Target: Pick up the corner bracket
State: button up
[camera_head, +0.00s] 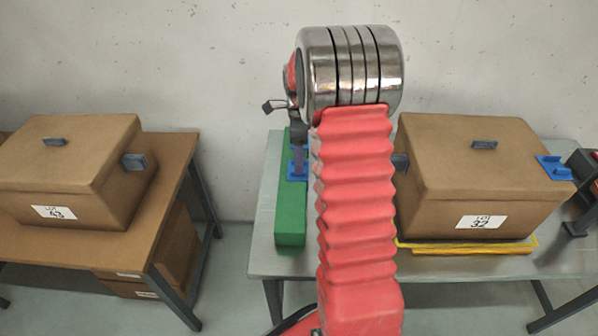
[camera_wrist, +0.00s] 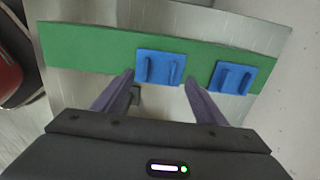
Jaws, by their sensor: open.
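Two blue bracket-like pieces with raised flanges sit on a long green block (camera_wrist: 100,49) in the wrist view. One blue bracket (camera_wrist: 161,67) lies just beyond and between my fingertips; the other blue bracket (camera_wrist: 231,77) is to the right, outside them. I cannot tell which is the corner bracket. My gripper (camera_wrist: 158,77) is open, with nothing seen between its fingers. In the head view the green block (camera_head: 291,222) stands on the metal table, with a blue bracket (camera_head: 297,174) on it below a finger; my arm hides part of the area.
A brown box marked 43 (camera_head: 85,183) sits on a brown table at left. A wall is behind.

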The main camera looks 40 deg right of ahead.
jog(key=shift+f, duration=1.6)
jog(key=c, duration=1.1)
jog(key=shift+r, duration=0.1)
jog(key=shift+c, duration=0.3)
notch_tip(320, 180, up, 10)
